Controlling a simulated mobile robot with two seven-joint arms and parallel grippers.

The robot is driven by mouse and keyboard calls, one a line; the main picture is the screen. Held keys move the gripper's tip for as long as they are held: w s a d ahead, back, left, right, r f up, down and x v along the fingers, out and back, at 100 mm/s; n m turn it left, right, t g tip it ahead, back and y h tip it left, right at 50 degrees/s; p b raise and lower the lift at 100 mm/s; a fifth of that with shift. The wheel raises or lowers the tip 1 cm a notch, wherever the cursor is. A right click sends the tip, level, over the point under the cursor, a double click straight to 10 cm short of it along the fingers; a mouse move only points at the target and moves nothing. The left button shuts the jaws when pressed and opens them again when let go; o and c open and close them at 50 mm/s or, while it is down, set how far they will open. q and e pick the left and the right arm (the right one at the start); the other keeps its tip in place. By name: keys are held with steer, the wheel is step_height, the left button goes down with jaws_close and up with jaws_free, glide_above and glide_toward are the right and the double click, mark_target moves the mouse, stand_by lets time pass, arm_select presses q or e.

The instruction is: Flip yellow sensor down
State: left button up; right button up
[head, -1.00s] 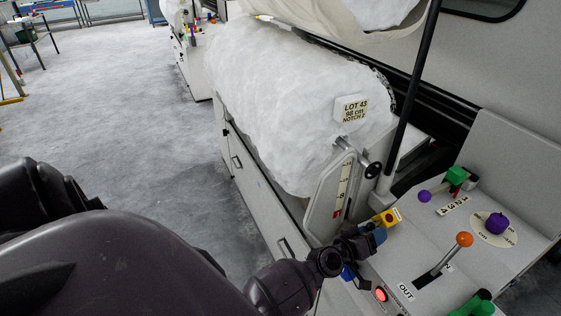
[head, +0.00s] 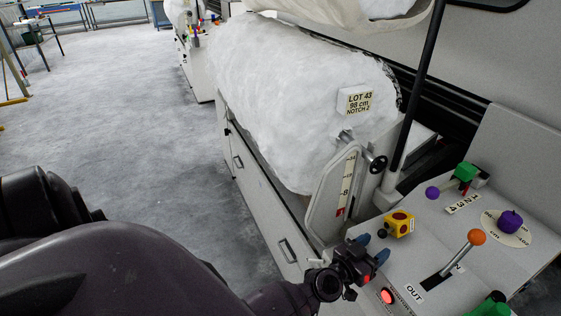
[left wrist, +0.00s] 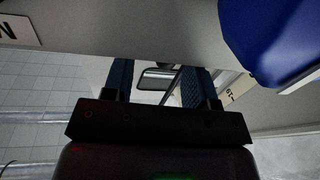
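The yellow sensor (head: 400,222) is a small yellow block with dark red round spots and a pale label on its right side. It sits at the near left edge of the sloping grey control panel (head: 432,240), with a small black knob (head: 382,233) at its left. My left gripper (head: 373,248) is just in front of and below the sensor, apart from it. Its two blue fingertips are spread with nothing held. In the left wrist view the fingers (left wrist: 160,82) also stand apart, and the sensor cannot be made out there.
The panel carries an orange-knobbed lever (head: 476,237), a purple knob (head: 510,221), a purple ball (head: 432,193), green parts (head: 466,172) and a lit red button (head: 387,296). A white fibre roll (head: 300,90) lies behind. A blue rounded thing (left wrist: 275,40) is close in the wrist view.

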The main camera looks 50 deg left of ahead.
arm_select(q)
steer(key=s+a, duration=0.2)
steer(key=s, duration=0.6)
steer(key=s+a+f+g+y+b, duration=0.3)
steer(key=s+a+f+g+b, duration=0.2)
steer(key=s+f, duration=0.9)
steer(key=shift+s+a+g, duration=0.45)
steer(key=shift+a+g, duration=0.25)
steer(key=shift+a, duration=0.45)
arm_select(e)
step_height(320, 180, down, 7)
steer(key=s+g, duration=0.1)
steer(key=s, duration=0.1)
steer(key=shift+s, duration=0.15)
steer(key=shift+r, duration=0.1)
